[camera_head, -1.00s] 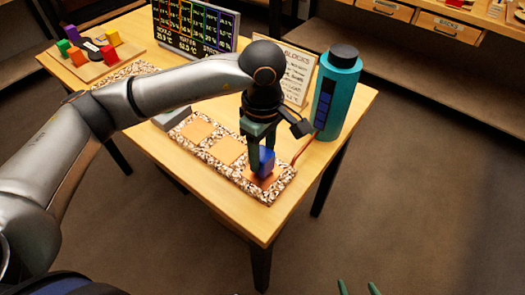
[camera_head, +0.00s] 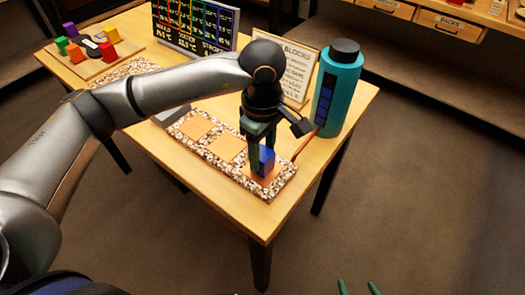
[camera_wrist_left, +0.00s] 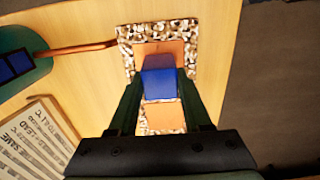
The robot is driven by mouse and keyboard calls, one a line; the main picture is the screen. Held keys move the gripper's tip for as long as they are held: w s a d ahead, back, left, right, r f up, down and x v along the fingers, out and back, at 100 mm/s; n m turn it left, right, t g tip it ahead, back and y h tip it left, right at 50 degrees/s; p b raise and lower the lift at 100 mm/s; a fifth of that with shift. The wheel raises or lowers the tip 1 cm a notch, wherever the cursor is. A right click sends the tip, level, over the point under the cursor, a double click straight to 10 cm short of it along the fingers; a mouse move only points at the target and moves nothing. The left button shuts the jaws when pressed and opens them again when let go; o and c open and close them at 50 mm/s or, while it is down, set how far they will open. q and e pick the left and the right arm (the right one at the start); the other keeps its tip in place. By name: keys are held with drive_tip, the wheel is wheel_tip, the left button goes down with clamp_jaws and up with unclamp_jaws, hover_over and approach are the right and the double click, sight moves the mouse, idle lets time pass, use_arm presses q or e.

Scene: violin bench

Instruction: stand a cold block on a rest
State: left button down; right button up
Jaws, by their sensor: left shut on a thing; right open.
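The blue block (camera_head: 267,160) is between the fingers of my left gripper (camera_head: 262,158), which is shut on it. It stands about upright over the near copper-coloured pad (camera_head: 259,181) of a speckled strip (camera_head: 283,186). Its lower edge looks at or very close to the pad; I cannot tell if it touches. In the left wrist view the block (camera_wrist_left: 159,82) sits between both fingers of the gripper (camera_wrist_left: 160,78), and the pad (camera_wrist_left: 160,48) shows around its far side. My right gripper (camera_head: 358,288) is open and empty at the bottom edge, only its fingertips showing.
Two more pads (camera_head: 227,148) on the strip are bare. A teal bottle (camera_head: 336,90) stands right of it, joined by a copper rod (camera_head: 304,146). A blocks sign (camera_head: 298,70) and a display (camera_head: 196,25) stand behind. A wooden board (camera_head: 92,66) holds several coloured blocks at far left.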

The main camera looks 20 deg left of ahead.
sight(262, 153)
use_arm(q)
drive_tip(key=shift+c, duration=1.3)
unclamp_jaws()
wheel_tip(262, 153, up, 13)
drive_tip(key=shift+f, duration=0.2)
